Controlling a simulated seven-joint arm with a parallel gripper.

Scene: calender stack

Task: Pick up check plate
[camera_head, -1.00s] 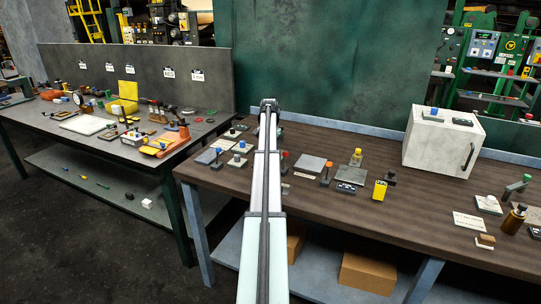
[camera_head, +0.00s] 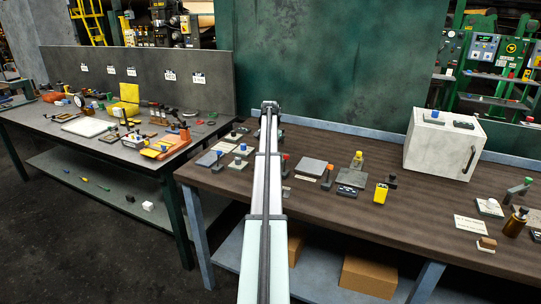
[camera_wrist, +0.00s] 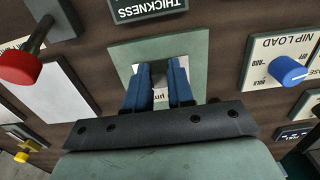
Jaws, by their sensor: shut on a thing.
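My gripper (camera_wrist: 159,66) has two blue fingers close together, pointing down at the bench in the wrist view. They are shut on a small pale piece (camera_wrist: 160,91) with dark print, which I take to be the check plate. Most of it is hidden by the fingers. A square grey-green plate (camera_wrist: 195,46) lies behind the fingertips, beside a dark THICKNESS label (camera_wrist: 148,8). I cannot tell whether the held piece touches that plate. In the head view my arm hides the gripper and the held piece.
A red-knobbed lever (camera_wrist: 18,67) stands left of the gripper. A blue knob (camera_wrist: 287,70) on a NIP LOAD panel (camera_wrist: 262,55) is at right. The brown bench (camera_head: 420,212) holds several plates and a white cabinet (camera_head: 440,148). Another bench (camera_head: 45,128) is at left.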

